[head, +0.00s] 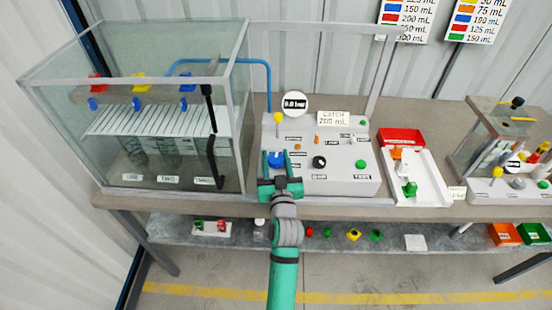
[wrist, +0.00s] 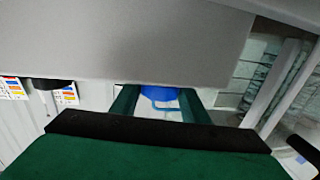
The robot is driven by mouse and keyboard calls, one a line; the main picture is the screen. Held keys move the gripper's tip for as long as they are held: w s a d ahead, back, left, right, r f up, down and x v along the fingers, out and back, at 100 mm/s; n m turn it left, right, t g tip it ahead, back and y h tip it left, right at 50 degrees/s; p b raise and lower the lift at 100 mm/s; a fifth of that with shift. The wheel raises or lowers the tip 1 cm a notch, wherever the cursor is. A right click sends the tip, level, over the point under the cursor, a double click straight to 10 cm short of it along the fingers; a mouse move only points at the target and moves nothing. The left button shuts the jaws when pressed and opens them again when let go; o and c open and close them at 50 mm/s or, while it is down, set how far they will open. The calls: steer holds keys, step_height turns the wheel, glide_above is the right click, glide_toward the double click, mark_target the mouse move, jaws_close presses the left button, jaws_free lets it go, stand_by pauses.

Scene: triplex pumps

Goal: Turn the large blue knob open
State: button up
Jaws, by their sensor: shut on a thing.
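The large blue knob (head: 277,160) sits on the sloped front of the grey control panel (head: 338,185), at its left side. My gripper (head: 276,160) reaches it from the front, with one green finger on each side of it. The wrist view also shows the blue knob (wrist: 160,93) between the two green fingers (wrist: 160,103). The gripper is shut on the knob. The fingers hide part of the knob, and its turned angle cannot be told clearly.
A yellow knob (head: 278,118), a black knob (head: 319,162) and green buttons are near on the panel. A glass tank (head: 150,120) stands left. A white tray (head: 420,180) and red bin (head: 401,137) lie right. Small parts lie on the lower shelf (head: 340,239).

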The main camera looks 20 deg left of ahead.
steer(key=shift+f+m+t+h, duration=0.25)
steer(key=shift+m+h, duration=0.45)
steer(key=shift+h, duration=0.4)
steer(key=shift+f+m+t+h, duration=0.15)
steer(key=shift+m+t+h, duration=0.2)
steer(key=shift+m+h, duration=0.55)
steer(key=shift+d+r+h, duration=0.1)
steer(key=shift+h, duration=0.7)
steer(key=o, duration=1.1)
steer(key=shift+c, duration=0.2)
steer(key=shift+r, duration=0.15)
steer(key=s+d, duration=0.1)
steer(key=s, duration=0.9)
steer(key=shift+s, duration=0.35)
steer(key=shift+d, duration=0.1)
